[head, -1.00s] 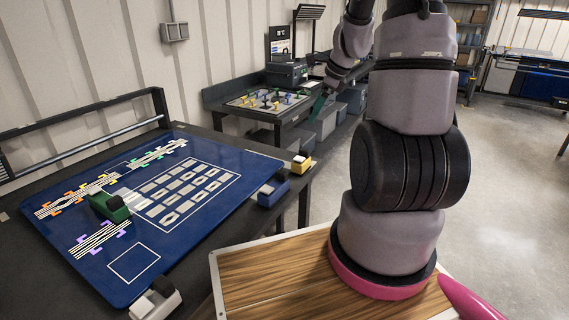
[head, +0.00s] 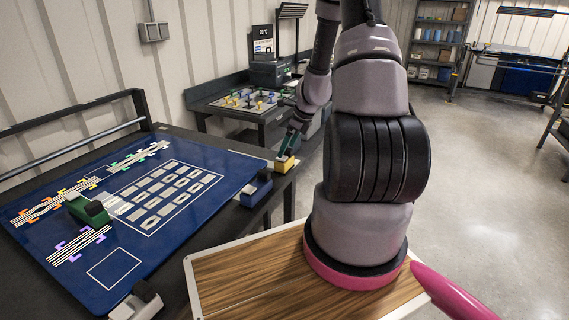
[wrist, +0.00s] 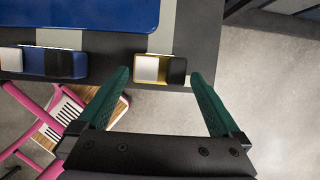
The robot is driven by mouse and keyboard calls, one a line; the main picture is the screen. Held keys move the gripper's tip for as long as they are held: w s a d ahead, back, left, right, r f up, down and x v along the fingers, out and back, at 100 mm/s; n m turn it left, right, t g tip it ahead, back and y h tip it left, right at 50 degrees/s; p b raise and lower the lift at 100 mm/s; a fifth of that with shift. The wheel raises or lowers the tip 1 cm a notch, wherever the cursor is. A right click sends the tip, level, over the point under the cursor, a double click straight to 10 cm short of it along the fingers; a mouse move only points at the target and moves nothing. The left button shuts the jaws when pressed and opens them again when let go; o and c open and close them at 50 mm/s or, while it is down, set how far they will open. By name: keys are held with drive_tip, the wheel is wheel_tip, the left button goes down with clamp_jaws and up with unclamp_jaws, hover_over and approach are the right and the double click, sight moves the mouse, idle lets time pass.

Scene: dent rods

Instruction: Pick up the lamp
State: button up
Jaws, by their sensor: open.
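A small yellow device (head: 284,166) with a pale part and a black part sits at the near right corner of the dark table. It is the likeliest lamp, though no name shows. In the wrist view the yellow device (wrist: 160,68) lies between the tips of my open green fingers. My gripper (head: 291,144) hangs just above it in the head view, partly covering it. My gripper (wrist: 160,74) holds nothing. I cannot tell whether the fingers touch the device.
A blue device (head: 256,189) sits close to the left of the yellow one. A blue board (head: 210,160) with a green device (head: 88,208) on it covers most of the table. A grey device (head: 140,302) stands at the near edge. The floor on the right is clear.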

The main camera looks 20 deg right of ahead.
drive_tip(key=shift+x, duration=1.25)
clamp_jaws()
wheel_tip(320, 180, up, 10)
drive_tip(key=shift+r, duration=1.6)
